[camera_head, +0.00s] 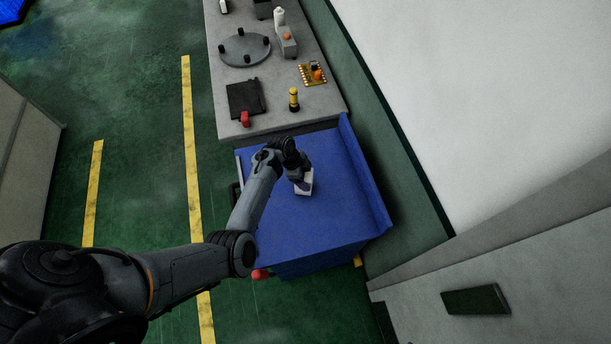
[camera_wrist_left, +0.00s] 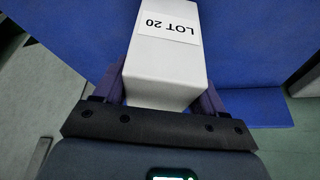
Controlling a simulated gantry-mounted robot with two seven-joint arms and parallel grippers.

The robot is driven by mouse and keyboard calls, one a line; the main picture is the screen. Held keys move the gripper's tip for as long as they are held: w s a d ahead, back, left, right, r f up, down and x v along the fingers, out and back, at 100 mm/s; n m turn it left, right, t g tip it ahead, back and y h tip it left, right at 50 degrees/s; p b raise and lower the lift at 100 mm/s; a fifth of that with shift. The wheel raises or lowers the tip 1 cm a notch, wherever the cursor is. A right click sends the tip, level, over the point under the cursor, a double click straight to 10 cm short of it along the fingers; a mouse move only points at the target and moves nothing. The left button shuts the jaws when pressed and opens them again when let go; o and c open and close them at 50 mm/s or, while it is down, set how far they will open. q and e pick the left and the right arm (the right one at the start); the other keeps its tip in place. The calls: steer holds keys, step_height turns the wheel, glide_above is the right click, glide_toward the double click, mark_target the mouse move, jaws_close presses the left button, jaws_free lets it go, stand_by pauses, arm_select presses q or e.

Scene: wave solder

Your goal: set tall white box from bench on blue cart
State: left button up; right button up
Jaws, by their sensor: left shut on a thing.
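The tall white box (camera_wrist_left: 165,65) carries a "LOT 20" label and is between the fingers of my left gripper (camera_wrist_left: 160,100), which is shut on it. In the head view the white box (camera_head: 304,184) shows partly under my left gripper (camera_head: 300,174), over the blue cart (camera_head: 335,205). The blue cart surface (camera_wrist_left: 250,50) fills much of the wrist view behind the box. I cannot tell whether the box touches the cart's top. My right gripper is in neither view.
The grey bench (camera_head: 270,110) adjoins the cart's far end. It holds a round plate (camera_head: 245,50), a black folder-like item (camera_head: 245,97), a yellow-and-black bottle (camera_head: 293,98) and a small board (camera_head: 312,74). The cart has a raised right edge (camera_head: 365,170); its near part is clear.

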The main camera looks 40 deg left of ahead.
arm_select(q)
steer(key=shift+f+b, duration=0.35)
steer(key=shift+f, duration=0.1)
stand_by(0.6)
steer(key=o, duration=1.4)
steer(key=p+v, duration=0.1)
steer(key=v, duration=0.9)
steer(key=shift+r, duration=0.35)
steer(key=shift+a, duration=0.1)
